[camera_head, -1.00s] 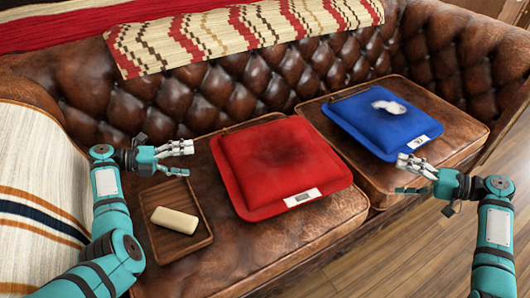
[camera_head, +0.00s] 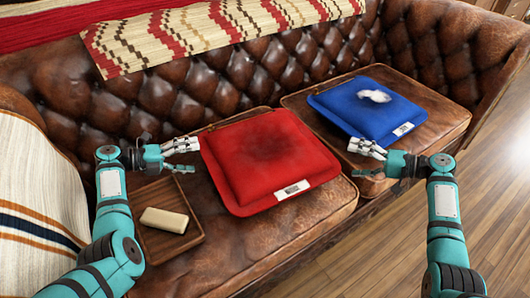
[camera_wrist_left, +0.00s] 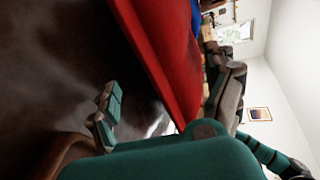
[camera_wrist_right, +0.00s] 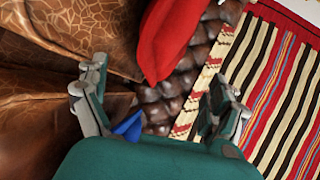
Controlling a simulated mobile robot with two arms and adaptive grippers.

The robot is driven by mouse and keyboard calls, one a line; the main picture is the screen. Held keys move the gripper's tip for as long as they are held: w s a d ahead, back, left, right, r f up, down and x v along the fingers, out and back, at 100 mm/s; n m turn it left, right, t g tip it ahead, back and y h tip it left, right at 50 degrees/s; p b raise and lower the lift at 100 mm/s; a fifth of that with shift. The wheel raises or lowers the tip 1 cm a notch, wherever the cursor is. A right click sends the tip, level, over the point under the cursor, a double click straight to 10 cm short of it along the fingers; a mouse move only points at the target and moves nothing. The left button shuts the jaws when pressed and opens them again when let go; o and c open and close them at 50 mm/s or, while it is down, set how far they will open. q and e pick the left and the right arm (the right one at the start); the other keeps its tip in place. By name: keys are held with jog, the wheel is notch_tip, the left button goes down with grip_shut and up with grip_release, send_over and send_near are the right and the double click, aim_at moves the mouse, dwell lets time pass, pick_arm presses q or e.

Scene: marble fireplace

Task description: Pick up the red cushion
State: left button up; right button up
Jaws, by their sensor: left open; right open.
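The red cushion (camera_head: 268,160) lies flat on the left brown leather seat, with a white label on its front edge. My left gripper (camera_head: 196,156) is open at the cushion's left edge, its fingers pointing toward it; I cannot tell if they touch. The left wrist view shows the cushion (camera_wrist_left: 168,50) close by. My right gripper (camera_head: 352,160) is open and empty, to the right of the cushion with a gap, in front of the blue cushion. The right wrist view shows the red cushion (camera_wrist_right: 172,35) beyond the open fingers (camera_wrist_right: 155,95).
A blue cushion (camera_head: 350,112) with a whitish item (camera_head: 374,96) on it lies on the right seat (camera_head: 440,112). A wooden tray (camera_head: 158,243) with a cream block (camera_head: 164,220) sits at the left. A tufted backrest stands behind; wooden floor is clear at the right.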

aim_at(215, 156)
pick_arm(q)
jog(key=x, duration=0.6)
jog(key=shift+w+d, duration=0.15)
pick_arm(e)
jog(key=x, duration=0.9)
jog(key=shift+a+f, duration=0.1)
jog(key=shift+f, duration=0.05)
